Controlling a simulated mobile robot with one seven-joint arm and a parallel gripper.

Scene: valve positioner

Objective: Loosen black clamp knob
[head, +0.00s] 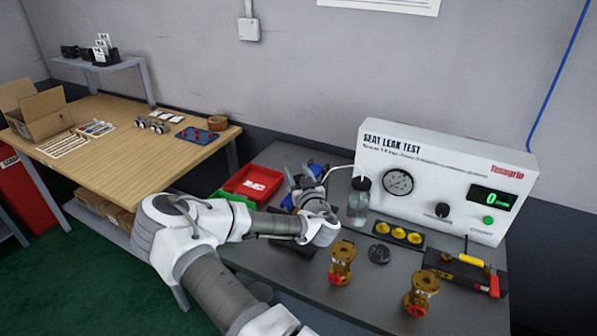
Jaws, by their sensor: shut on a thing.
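My gripper (309,187) is at the back of the grey bench, left of a clear bottle, among blue parts that look like a fixture (319,169). The fingertips are small and partly hidden by my wrist. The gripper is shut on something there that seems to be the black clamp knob. The knob itself does not show clearly, and I cannot tell its turn or tightness.
The black-capped bottle (359,204) stands close right of my gripper, with a thin tube. The white test panel (438,170) is behind it. Brass valves (342,262) and a black disc (379,254) stand in front. A red bin (252,183) is at left.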

